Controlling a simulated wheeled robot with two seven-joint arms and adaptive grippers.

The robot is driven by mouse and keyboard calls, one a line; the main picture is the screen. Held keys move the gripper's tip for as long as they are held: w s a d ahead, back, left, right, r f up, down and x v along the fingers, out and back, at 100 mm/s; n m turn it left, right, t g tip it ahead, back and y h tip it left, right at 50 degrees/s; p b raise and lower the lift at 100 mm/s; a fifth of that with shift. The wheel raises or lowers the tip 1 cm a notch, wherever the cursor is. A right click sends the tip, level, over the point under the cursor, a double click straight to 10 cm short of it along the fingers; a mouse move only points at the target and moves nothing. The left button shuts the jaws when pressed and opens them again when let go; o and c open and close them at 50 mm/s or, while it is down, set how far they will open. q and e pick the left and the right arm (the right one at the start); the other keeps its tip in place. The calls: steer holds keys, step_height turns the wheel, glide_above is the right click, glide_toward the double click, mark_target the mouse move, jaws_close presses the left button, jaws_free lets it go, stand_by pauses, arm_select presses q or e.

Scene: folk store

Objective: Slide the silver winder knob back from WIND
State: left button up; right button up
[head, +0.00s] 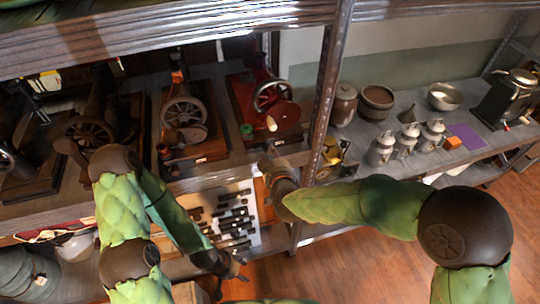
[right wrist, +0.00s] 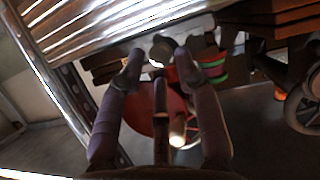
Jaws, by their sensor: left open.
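The red sewing machine (head: 283,116) stands on a wooden base on the shelf in the head view, with a handwheel and a cream handle. In the right wrist view a small silver knob (right wrist: 160,50) shows between the tips of my right gripper (right wrist: 159,62). Its fingers are spread around the knob; I cannot tell whether they touch it. In the head view my right gripper (head: 268,163) is in front of the machine's base, and the knob cannot be made out there. My left gripper (head: 232,276) is open and empty, low in front of the shelf.
A metal upright (head: 325,90) stands just right of the machine. Other old sewing machines (head: 185,112) stand to the left. Tools lie on a white board (head: 243,190) below. Pots and tins (head: 381,148) fill the right shelf. Bare wooden floor (head: 375,260) is in front.

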mark_target(255, 150)
steer(key=shift+x, duration=0.9)
jaws_close()
steer(key=shift+s+a+p, duration=0.3)
steer(key=shift+a+p, duration=0.1)
steer(key=shift+a, duration=0.55)
steer(key=shift+s+a+p, duration=0.25)
steer(key=shift+a+p, duration=0.1)
steer(key=shift+a, duration=0.55)
steer(key=shift+d, duration=0.15)
jaws_free()
steer(key=shift+a, duration=0.3)
steer(key=shift+s+d, duration=0.1)
